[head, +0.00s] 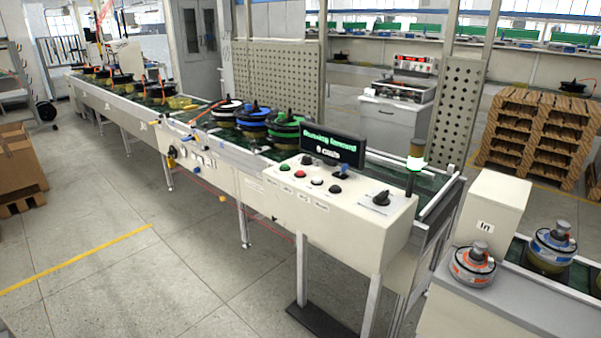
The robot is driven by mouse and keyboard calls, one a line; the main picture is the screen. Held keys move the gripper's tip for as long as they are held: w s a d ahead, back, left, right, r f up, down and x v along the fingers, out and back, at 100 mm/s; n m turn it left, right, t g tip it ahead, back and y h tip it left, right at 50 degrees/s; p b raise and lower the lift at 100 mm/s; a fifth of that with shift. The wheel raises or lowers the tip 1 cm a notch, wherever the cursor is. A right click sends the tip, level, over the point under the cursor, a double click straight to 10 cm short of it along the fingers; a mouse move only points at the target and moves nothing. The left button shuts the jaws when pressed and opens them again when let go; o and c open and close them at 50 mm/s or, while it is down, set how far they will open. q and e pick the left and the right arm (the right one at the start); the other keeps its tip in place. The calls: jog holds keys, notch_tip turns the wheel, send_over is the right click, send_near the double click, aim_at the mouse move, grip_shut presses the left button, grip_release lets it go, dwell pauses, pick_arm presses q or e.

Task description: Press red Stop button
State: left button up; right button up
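The red button (300,174) is on the sloped top of the cream control box (335,217), near the middle of the picture. A green button (285,167) is just left of it, and a pale button (317,181) and a black button (335,189) are to its right. The labels on the box are too small to read. A dark display (333,146) behind the buttons shows green text that seems to read "Running forward", with a speed in cm/s below. Neither of my grippers is in view.
A long conveyor (205,128) carrying several hub motors runs to the far left. A cream block marked "In" (496,208) stands at right. The floor in front is clear.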

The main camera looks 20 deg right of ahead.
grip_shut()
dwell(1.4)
